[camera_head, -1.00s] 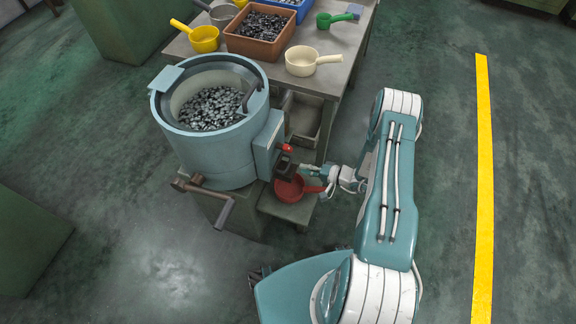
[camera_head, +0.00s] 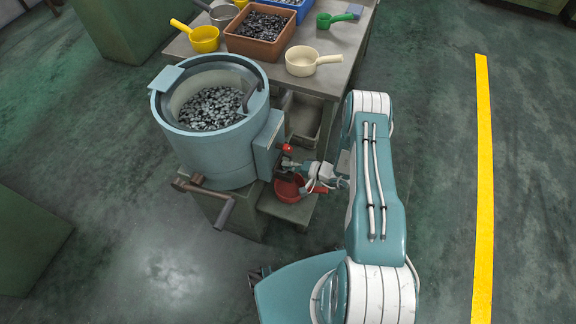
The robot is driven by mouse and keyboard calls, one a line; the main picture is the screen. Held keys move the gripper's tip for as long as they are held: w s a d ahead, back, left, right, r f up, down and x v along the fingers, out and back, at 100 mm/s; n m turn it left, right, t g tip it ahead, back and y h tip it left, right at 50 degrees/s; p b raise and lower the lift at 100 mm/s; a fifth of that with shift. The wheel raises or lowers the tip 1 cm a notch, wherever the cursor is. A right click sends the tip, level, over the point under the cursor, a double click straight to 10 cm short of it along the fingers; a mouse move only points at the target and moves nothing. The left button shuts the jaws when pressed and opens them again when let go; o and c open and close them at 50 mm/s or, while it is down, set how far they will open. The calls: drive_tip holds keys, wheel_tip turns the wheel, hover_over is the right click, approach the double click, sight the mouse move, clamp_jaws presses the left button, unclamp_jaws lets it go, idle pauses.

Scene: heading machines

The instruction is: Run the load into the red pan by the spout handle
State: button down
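A blue-grey round drum (camera_head: 218,150) holds many small dark metal pieces (camera_head: 211,108). A spout housing sticks out on its right side (camera_head: 267,147), with a red-knobbed handle (camera_head: 287,148) by it. The red pan (camera_head: 288,190) sits on a low stand just below the spout, its handle pointing right and partly covered by my arm. My gripper (camera_head: 291,165) is at the spout, just below the red knob and above the pan. Its fingers are too small and overlapped to tell whether they are open or shut, or touching the handle.
A crank (camera_head: 220,211) juts from the drum's lower front. Open floor lies right, with a yellow line (camera_head: 483,180).

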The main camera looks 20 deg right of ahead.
drive_tip(key=shift+s+d+f, duration=0.1)
drive_tip(key=shift+f+v, duration=0.2)
drive_tip(key=shift+v, duration=0.7)
drive_tip(key=shift+f+v, duration=0.15)
drive_tip(key=shift+v, duration=0.75)
drive_tip(key=c, duration=1)
unclamp_jaws()
drive_tip(key=shift+f, duration=0.1)
drive_tip(key=shift+o, duration=0.2)
drive_tip(key=v, duration=1.2)
